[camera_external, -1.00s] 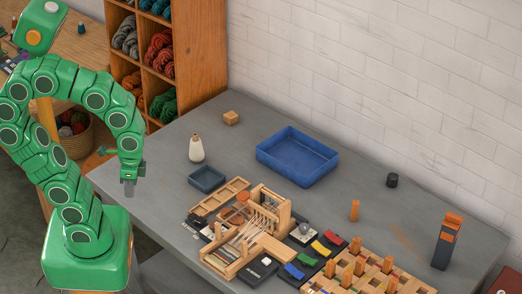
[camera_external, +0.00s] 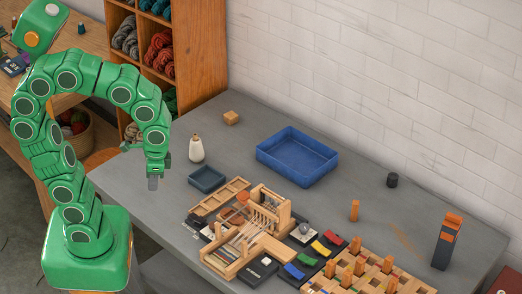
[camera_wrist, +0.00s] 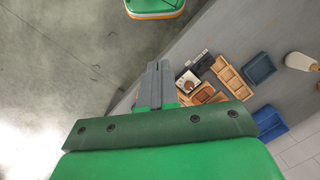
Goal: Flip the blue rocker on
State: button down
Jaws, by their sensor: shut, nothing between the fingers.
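The blue rocker (camera_external: 294,271) lies among coloured rockers at the front of the table, right of the small wooden loom (camera_external: 245,238). Whether it is on or off is too small to tell. Yellow (camera_external: 321,248) and red (camera_external: 333,237) rockers sit behind it. My gripper (camera_external: 153,183) is shut and empty, pointing down above the table's left edge, well to the left of the rockers. In the wrist view the closed fingers (camera_wrist: 158,75) show at the centre, with the loom area beyond; the blue rocker cannot be made out there.
A blue tray (camera_external: 297,165), a small dark tray (camera_external: 207,180), a white cone (camera_external: 196,149) and a wooden block (camera_external: 231,118) stand on the table. A wooden pegged rack (camera_external: 395,275) is at the front right. The grey tabletop near my gripper is bare.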

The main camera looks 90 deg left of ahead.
jog(key=w+n, duration=0.2)
jog(key=w, duration=1.1)
jog(key=n+y, duration=0.2)
jog(key=n, duration=0.3)
send_over(289, 266)
jog(key=w+d, duration=0.3)
notch_tip(289, 266, down, 12)
jog(key=f, duration=0.1)
jog(key=shift+w+d+f+g, duration=0.2)
jog(key=shift+w+d+g, duration=0.1)
jog(key=shift+w+d, duration=0.05)
jog(key=x, duration=1.4)
jog(key=shift+a, duration=0.1)
